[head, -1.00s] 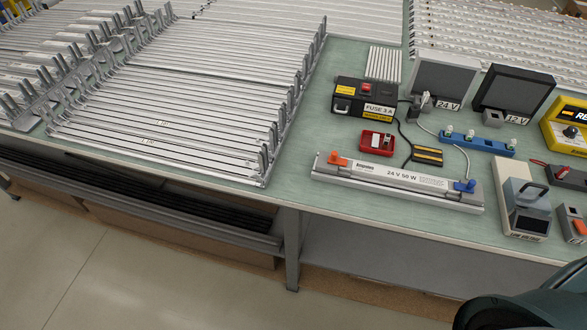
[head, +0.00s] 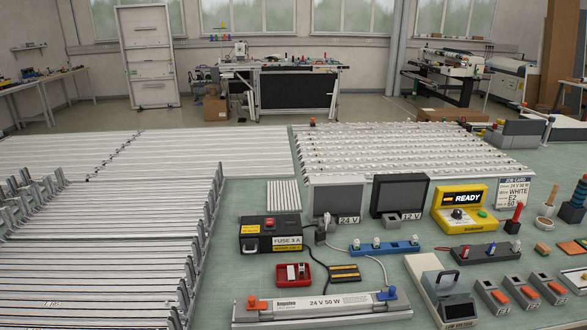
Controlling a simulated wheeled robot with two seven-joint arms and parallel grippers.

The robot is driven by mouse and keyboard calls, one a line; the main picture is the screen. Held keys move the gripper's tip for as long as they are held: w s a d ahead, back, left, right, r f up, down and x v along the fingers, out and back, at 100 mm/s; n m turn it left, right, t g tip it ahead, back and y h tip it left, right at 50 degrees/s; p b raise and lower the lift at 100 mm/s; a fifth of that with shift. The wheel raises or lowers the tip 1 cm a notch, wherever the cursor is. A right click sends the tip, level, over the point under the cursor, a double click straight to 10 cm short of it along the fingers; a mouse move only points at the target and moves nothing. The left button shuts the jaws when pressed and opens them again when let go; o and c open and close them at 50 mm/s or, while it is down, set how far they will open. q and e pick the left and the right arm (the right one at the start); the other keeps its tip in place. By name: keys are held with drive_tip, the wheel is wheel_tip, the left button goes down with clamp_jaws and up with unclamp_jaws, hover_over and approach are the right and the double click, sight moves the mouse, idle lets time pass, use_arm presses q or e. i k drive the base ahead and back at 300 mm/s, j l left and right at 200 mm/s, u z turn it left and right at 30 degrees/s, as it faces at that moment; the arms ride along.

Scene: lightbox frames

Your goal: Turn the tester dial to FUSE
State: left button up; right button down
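The yellow tester (head: 437,212) stands on the green bench at the right of the head view. Its black screen reads READY (head: 465,198). Below the screen sits a small dark dial (head: 457,214) with a light pointer, and a green button (head: 482,214) is to its right. The dial's markings are too small to read, so I cannot tell which setting it points to. Neither of my grippers shows in the head view now.
A black FUSE 3 A box (head: 255,234) and a 24 V 50 W unit (head: 290,308) lie left of the tester. A dark block with clips (head: 478,253) lies in front of it. A job card (head: 513,191) stands at its right. Green bench surface shows between items.

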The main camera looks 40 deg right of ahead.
sight(457, 214)
drive_tip(key=z, duration=2.2)
